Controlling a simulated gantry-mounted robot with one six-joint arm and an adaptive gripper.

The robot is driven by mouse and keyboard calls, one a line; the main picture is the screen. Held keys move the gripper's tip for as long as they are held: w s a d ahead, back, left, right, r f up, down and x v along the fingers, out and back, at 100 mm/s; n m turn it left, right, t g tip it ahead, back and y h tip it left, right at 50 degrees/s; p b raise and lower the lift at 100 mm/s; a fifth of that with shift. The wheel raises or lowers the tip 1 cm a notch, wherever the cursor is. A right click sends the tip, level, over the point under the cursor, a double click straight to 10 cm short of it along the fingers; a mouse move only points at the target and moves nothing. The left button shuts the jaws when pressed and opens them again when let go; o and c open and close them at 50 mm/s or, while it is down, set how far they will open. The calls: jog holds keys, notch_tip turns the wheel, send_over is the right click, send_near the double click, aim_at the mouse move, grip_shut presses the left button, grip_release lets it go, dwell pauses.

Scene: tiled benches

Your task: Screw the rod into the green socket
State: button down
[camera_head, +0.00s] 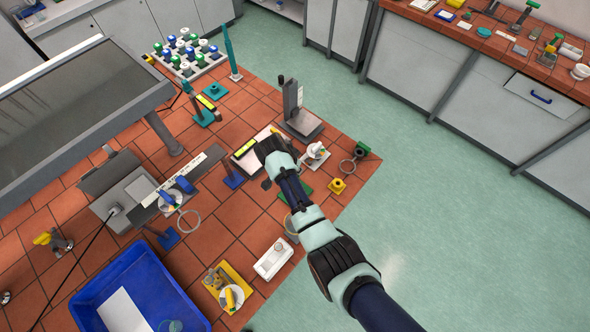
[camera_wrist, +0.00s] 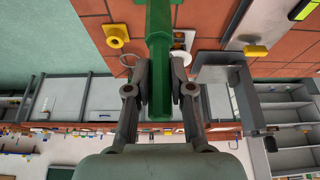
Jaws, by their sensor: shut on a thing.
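My gripper (camera_wrist: 160,82) is shut on a green, six-sided rod (camera_wrist: 160,50) in the wrist view. The rod runs up between the two fingers and out of the top edge, so its far end is out of view. In the head view my dark wrist hides the fingers and the rod. A green block (camera_head: 362,149) stands farther right, beside a ring. I cannot tell which green part is the socket, or whether the rod touches it.
A yellow holed fitting (camera_head: 337,187) sits near the bench edge and in the wrist view (camera_wrist: 115,36). A grey stand (camera_head: 302,122) rises behind my wrist. A blue tray (camera_head: 90,295), a white box (camera_head: 273,260) and a bottle rack (camera_head: 190,56) stand around.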

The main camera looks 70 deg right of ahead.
jog(key=shift+w+f+m+b, duration=0.1)
jog(key=shift+f+m+b, duration=0.1)
jog(key=shift+m+b, duration=0.55)
jog(key=shift+m+g+b, duration=0.4)
jog(key=shift+m+b, duration=0.25)
jog(key=shift+m+g+y+b, duration=0.3)
jog(key=shift+m+y+b, duration=0.1)
jog(key=shift+m+b, duration=0.35)
jog(key=shift+r+m, duration=0.25)
